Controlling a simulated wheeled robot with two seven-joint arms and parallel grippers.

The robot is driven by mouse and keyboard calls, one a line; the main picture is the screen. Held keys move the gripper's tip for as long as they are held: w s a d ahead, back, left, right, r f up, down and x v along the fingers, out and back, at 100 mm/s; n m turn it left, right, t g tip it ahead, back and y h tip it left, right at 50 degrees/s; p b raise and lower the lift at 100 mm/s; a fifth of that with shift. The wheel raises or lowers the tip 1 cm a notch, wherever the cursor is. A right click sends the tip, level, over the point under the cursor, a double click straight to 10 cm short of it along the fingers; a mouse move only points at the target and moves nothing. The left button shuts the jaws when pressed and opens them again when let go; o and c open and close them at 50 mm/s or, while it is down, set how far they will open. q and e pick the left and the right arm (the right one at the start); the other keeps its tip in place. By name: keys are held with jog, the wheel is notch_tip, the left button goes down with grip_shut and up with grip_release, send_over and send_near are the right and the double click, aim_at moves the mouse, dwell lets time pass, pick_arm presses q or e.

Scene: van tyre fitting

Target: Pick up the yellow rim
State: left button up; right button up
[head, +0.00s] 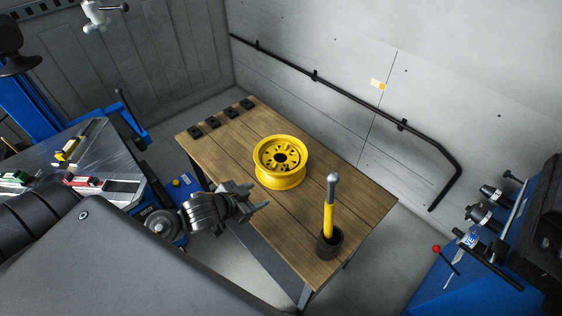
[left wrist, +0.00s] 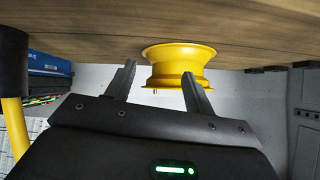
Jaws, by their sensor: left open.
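The yellow rim (head: 281,160) lies flat on the wooden table (head: 215,150), its holed face up, near the table's middle. My left gripper (head: 256,199) is at the table's near edge, a little to the near left of the rim, open and empty. In the left wrist view the yellow rim (left wrist: 179,66) shows ahead of the two fingers of my left gripper (left wrist: 158,85), apparently beyond their tips. Its lower part in that view shows between the fingers. I cannot tell from these views whether a finger touches it. My right gripper is not in view.
A yellow-handled tool (head: 329,208) stands in a dark cup (head: 329,243) at the table's near right corner. Several small black blocks (head: 213,122) line the far left edge. A black rail (head: 350,95) runs along the wall. Blue machines stand left and right.

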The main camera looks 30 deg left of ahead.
aim_at(272, 176)
pick_arm(q)
jog(key=w+a+r+m+h, duration=0.1)
jog(key=w+r+m+h, duration=0.2)
jog(key=w+r+h, duration=0.25)
jog(key=shift+h, duration=0.35)
jog(key=shift+x, duration=2.4)
jog(key=p+x, duration=0.1)
jog(key=x, duration=0.4)
jog(key=shift+f, duration=0.15)
grip_shut()
